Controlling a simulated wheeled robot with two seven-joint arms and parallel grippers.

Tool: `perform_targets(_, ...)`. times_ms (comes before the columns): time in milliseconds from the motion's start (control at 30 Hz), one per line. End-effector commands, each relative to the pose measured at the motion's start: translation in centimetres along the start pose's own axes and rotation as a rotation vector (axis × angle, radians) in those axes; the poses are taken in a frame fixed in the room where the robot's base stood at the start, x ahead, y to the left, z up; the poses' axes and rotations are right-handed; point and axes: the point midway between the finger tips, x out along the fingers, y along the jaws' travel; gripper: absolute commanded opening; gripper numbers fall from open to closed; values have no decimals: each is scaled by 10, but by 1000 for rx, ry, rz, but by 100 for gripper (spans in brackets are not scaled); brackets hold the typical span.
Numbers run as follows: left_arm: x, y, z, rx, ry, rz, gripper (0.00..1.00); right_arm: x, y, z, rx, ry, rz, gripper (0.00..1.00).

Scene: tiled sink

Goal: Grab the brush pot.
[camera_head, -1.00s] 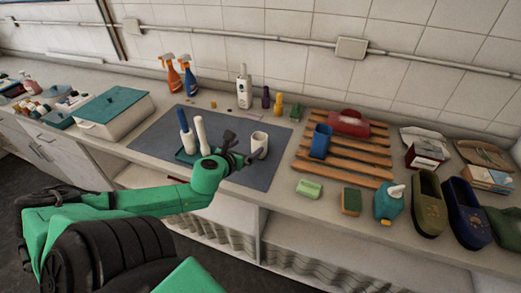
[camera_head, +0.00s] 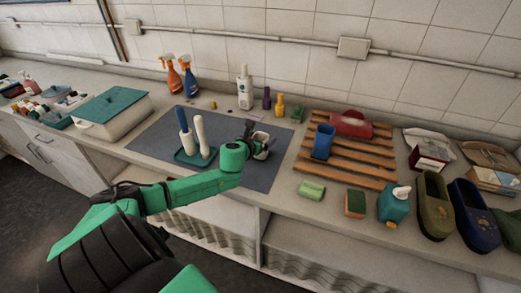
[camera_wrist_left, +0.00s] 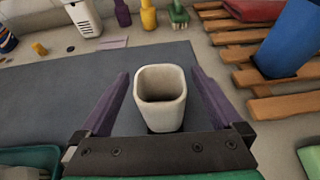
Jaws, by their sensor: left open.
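The brush pot is a white, square-mouthed cup that looks empty in the left wrist view (camera_wrist_left: 160,97). It stands upright on the grey mat (camera_wrist_left: 60,95). In the head view the brush pot (camera_head: 261,138) is partly hidden by my left gripper (camera_head: 256,146). In the left wrist view my left gripper (camera_wrist_left: 160,100) is open, with one purple-grey finger on each side of the pot. Gaps show between the pot and both fingers. My right gripper is not in view.
A teal tray (camera_head: 183,156) with a blue-handled and a white upright item stands left of the pot. A wooden slatted rack (camera_head: 345,165) with a blue cup (camera_head: 323,141) is to the right. Bottles stand behind, near the tiled wall. The mat's front is bare.

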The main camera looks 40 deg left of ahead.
Motion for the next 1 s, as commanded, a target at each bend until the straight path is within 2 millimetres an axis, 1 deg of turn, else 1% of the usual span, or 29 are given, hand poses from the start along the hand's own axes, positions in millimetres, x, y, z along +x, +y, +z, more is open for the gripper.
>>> perform_targets(167, 1, 0, 0, 0, 0, -1, 100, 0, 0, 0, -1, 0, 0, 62)
perform_targets(200, 1, 0, 0, 0, 0, 0, 92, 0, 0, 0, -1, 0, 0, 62)
perform_targets(267, 1, 0, 0, 0, 0, 0, 69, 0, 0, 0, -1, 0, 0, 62)
perform_targets(300, 0, 0, 0, 0, 0, 0, 54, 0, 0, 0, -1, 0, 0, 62)
perform_targets(367, 0, 0, 0, 0, 0, 0, 31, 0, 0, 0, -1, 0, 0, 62)
perform_targets(400, 0, 0, 0, 0, 0, 0, 16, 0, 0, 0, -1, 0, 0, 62)
perform_targets(433, 0, 0, 0, 0, 0, 0, 4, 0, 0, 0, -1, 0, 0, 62)
perform_targets(467, 0, 0, 0, 0, 0, 0, 0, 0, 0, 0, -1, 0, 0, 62)
perform_targets(800, -1, 0, 3, 1, -2, 1, 0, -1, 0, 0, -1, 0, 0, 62)
perform_targets(900, -4, 0, 13, 2, -5, 1, 0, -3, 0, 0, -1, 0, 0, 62)
perform_targets(967, -8, 0, 24, 4, -6, 0, 0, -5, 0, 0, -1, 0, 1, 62)
perform_targets(1000, -13, 0, 33, 6, -5, 0, 0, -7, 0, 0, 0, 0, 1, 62)
